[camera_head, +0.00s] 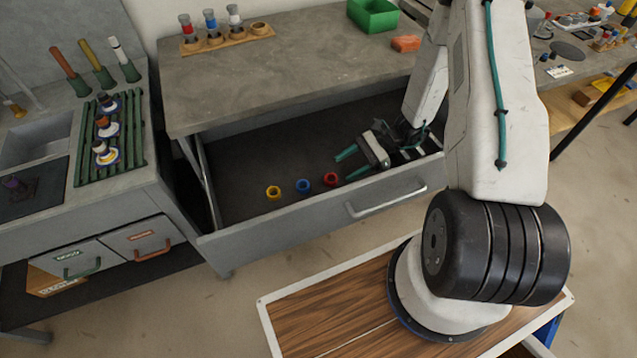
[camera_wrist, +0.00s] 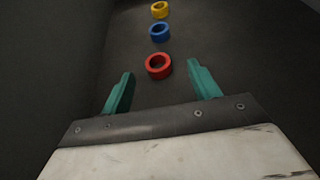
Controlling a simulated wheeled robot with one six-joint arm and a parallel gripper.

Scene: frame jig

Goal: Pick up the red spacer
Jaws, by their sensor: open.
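The red spacer (camera_head: 331,179) is a short ring lying in the open drawer (camera_head: 240,185), at the right end of a row of three rings. In the wrist view the red spacer (camera_wrist: 158,66) lies just beyond my fingertips, roughly centred between them. My gripper (camera_head: 348,166) is inside the drawer, right of the red spacer, with its teal fingers pointing left. In the wrist view my gripper (camera_wrist: 159,68) is open, with nothing between its fingers.
A blue spacer (camera_head: 303,186) and a yellow spacer (camera_head: 273,192) lie left of the red one. The drawer front (camera_head: 300,222) and the grey worktop (camera_head: 290,65) bound the space. Dark drawer floor is clear around the rings.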

